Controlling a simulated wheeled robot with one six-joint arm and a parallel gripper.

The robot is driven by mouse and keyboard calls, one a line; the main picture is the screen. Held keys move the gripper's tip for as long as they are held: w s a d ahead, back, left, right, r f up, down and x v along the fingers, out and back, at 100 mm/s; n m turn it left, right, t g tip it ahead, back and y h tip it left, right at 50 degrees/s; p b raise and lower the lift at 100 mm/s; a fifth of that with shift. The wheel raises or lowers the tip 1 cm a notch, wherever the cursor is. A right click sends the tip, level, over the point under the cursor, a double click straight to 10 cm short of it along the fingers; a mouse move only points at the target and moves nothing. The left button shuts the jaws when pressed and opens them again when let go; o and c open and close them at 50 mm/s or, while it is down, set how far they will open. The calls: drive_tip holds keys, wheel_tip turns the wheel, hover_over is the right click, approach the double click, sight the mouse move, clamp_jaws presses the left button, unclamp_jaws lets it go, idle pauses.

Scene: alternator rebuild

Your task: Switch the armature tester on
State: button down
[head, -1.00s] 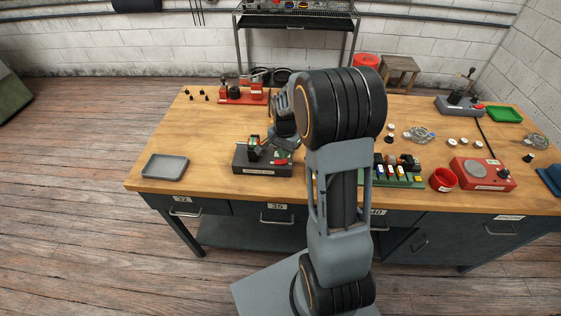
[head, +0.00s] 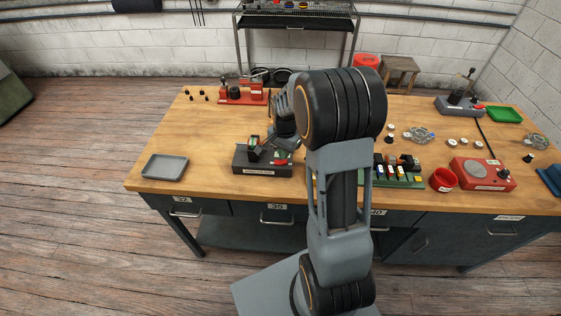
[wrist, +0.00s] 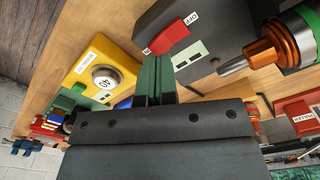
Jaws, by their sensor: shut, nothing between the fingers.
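The armature tester is a dark grey box (head: 262,171) near the front edge of the bench, left of my arm in the head view. Its red switch (head: 281,161) is on the right part of its top. In the wrist view the red switch (wrist: 171,37) lies between two small white labels, and the one at its upper right reads OFF. An armature with copper and green parts (wrist: 270,48) sits on the tester. My gripper (wrist: 155,62) is shut and empty, its green fingertips close to the switch. I cannot tell whether they touch it.
A yellow box with a round knob (wrist: 104,77) lies left of the fingers in the wrist view. A grey tray (head: 165,167) is left of the tester. A red fixture (head: 242,95) stands behind it. A red cup (head: 443,179) and red device (head: 482,174) are at the right.

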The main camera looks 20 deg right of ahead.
drive_tip(key=shift+f+b, duration=1.05)
drive_tip(key=shift+f, duration=0.35)
idle(1.1)
drive_tip(key=shift+r, duration=0.15)
drive_tip(key=shift+r+p, duration=2.6)
drive_tip(key=shift+r, duration=0.85)
